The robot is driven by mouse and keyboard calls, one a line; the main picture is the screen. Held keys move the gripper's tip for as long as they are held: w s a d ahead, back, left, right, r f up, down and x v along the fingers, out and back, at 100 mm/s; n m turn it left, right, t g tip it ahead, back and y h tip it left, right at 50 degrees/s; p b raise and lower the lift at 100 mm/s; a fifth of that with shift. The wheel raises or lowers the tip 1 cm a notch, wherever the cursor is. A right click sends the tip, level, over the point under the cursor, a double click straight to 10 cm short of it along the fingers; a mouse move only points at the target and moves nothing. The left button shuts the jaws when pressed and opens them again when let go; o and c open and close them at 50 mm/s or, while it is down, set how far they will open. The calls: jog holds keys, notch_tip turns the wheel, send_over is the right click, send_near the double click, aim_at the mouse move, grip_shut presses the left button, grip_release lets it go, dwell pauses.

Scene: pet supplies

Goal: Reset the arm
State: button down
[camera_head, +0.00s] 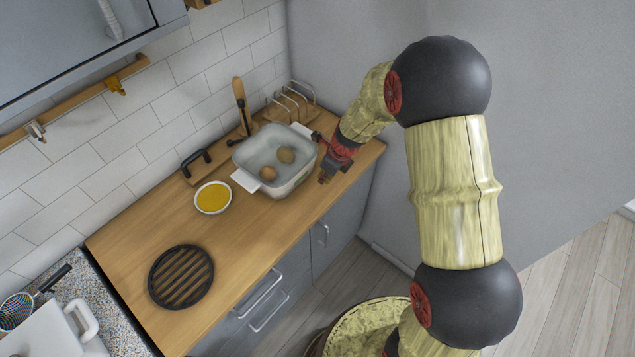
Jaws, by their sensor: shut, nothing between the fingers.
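My arm (453,190) rises on the right side of the head view and bends over toward the counter. My gripper (325,178) hangs at the right end of the wooden counter, just right of the white baking dish (293,182). It is shut and holds nothing. Whether it touches the counter or the dish's side cannot be told from this view.
A bowl of yellow contents (212,197), a black round trivet (181,276), a wooden rack (291,106) and a wooden-handled tool (239,92) stand on the counter (240,245). The counter front is mostly clear.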

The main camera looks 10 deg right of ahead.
jog(key=v, duration=0.6)
jog(key=shift+s+p, duration=0.1)
jog(key=shift+p, duration=0.3)
jog(key=s+r+n+t+h+b, duration=0.1)
jog(key=s+r+n+b, duration=0.4)
jog(key=s+n, duration=0.8)
jog(key=s+d+r+n+t+h+b, duration=0.1)
jog(key=s+r+n+b, duration=0.4)
jog(key=s+r+n, duration=0.7)
jog(key=shift+s+d+n+t, duration=0.35)
jog(key=shift+s+n+t, duration=0.15)
jog(key=shift+s+n, duration=0.65)
jog(key=shift+w+r, duration=0.15)
